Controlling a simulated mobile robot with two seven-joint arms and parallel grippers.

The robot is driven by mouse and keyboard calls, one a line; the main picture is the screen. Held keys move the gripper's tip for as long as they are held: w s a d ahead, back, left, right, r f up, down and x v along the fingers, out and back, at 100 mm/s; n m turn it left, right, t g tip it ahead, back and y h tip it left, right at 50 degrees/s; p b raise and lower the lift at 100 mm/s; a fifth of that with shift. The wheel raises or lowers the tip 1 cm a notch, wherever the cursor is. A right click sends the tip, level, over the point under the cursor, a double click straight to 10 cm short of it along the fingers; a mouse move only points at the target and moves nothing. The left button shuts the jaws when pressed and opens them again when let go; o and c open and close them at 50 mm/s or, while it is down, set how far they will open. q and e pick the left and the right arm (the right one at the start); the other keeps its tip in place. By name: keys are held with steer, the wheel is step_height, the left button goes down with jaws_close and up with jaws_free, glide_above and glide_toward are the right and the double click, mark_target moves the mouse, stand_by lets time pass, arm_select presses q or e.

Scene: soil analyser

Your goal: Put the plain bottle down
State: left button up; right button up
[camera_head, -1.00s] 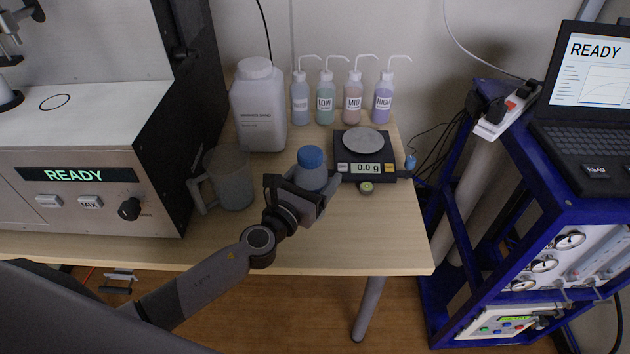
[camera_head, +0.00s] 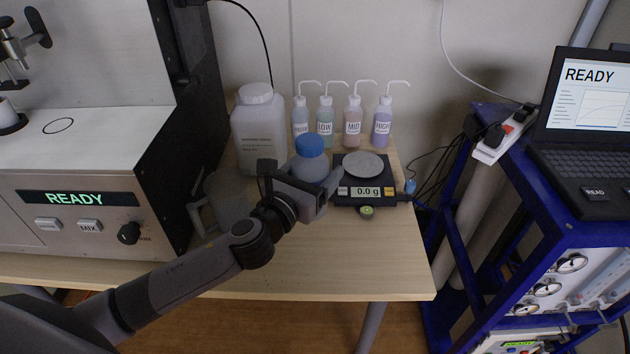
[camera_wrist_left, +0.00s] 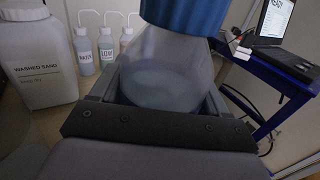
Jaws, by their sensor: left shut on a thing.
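The plain bottle (camera_head: 310,163) is clear with a blue cap and carries no label that I can see. My left gripper (camera_head: 307,185) is shut around its body. The bottle is upright, in front of the row of wash bottles and just left of the scale. In the left wrist view the bottle (camera_wrist_left: 165,75) stands between the fingers, its blue cap cut off by the top edge. Its base is hidden by the gripper in the head view, so I cannot tell whether it touches the table (camera_head: 330,270). My right gripper is in neither view.
The scale (camera_head: 352,193) reads 0.0 g, its pan empty. A white washed sand jar (camera_head: 258,125) and a grey jug (camera_head: 228,205) stand to the left. Labelled wash bottles (camera_head: 352,120) line the back. The table's front right is clear. A blue frame (camera_head: 450,210) stands right.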

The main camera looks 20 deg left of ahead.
arm_select(q)
steer(key=shift+r, duration=1.65)
steer(key=shift+s+r, duration=0.15)
steer(key=shift+s, duration=0.05)
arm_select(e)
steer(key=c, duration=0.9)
arm_select(q)
steer(key=s+a+f+n+y, duration=0.1)
steer(key=s+a, duration=0.1)
steer(key=s, duration=0.4)
steer(key=s+a+f+n+y, duration=0.1)
steer(key=s+a+f+y, duration=0.1)
steer(key=s, duration=0.4)
steer(key=shift+s+a+f+y, duration=0.3)
steer(key=shift+s+a, duration=0.05)
steer(key=shift+a, duration=0.45)
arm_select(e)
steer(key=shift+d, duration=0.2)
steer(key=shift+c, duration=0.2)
